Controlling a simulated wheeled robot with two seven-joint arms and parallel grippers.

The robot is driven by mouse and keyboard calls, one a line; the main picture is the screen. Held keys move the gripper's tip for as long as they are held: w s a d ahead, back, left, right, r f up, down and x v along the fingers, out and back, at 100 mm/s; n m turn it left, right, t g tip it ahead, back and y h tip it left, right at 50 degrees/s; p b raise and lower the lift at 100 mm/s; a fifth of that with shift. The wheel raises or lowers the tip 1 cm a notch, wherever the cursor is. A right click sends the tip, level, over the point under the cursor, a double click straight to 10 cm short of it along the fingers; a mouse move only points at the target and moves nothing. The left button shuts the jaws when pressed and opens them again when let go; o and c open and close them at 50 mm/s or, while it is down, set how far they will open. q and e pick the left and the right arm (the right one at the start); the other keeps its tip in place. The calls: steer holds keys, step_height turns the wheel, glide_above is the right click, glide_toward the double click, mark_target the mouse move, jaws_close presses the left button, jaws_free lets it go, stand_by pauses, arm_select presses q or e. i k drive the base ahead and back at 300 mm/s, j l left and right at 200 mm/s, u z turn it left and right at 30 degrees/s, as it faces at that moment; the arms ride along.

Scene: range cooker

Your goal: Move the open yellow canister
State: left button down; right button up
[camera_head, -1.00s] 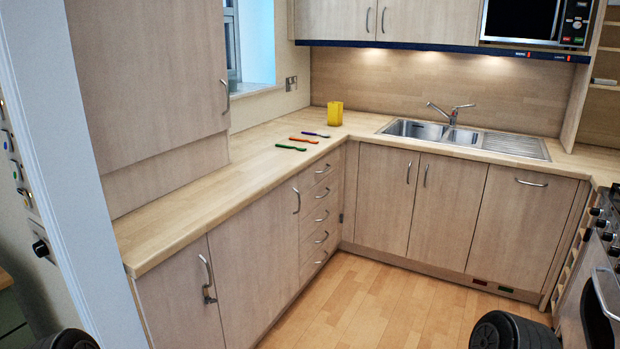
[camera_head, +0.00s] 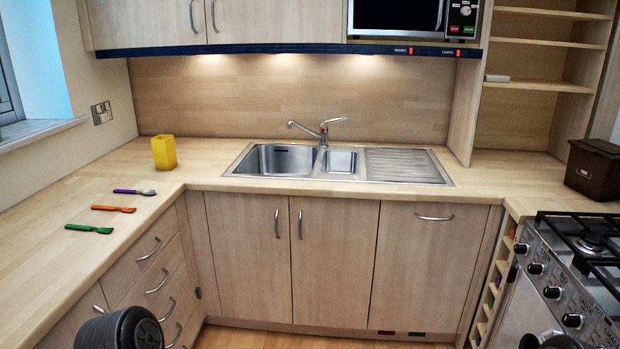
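The open yellow canister (camera_head: 164,152) stands upright on the wooden counter in the left corner, left of the sink. Its top is open; its inside is too small to make out. Dark rounded parts of my own arms show at the bottom edge, at lower left and lower right. No gripper fingers are in view, and nothing touches the canister.
Purple (camera_head: 134,191), orange (camera_head: 113,209) and green (camera_head: 89,229) utensils lie on the counter in front of the canister. The sink (camera_head: 290,160) is to its right. A brown box (camera_head: 594,169) and the cooker (camera_head: 575,265) are at the right.

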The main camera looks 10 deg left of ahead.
mark_target(164, 149)
steer(key=i+u, duration=0.15)
steer(key=i, duration=0.35)
steer(key=i+l+u, duration=0.15)
steer(key=i, duration=0.4)
steer(key=i+l+u, duration=0.15)
steer(key=i, duration=0.35)
steer(key=i+l+u, duration=0.15)
steer(key=i+l, duration=0.2)
steer(key=i, duration=0.15)
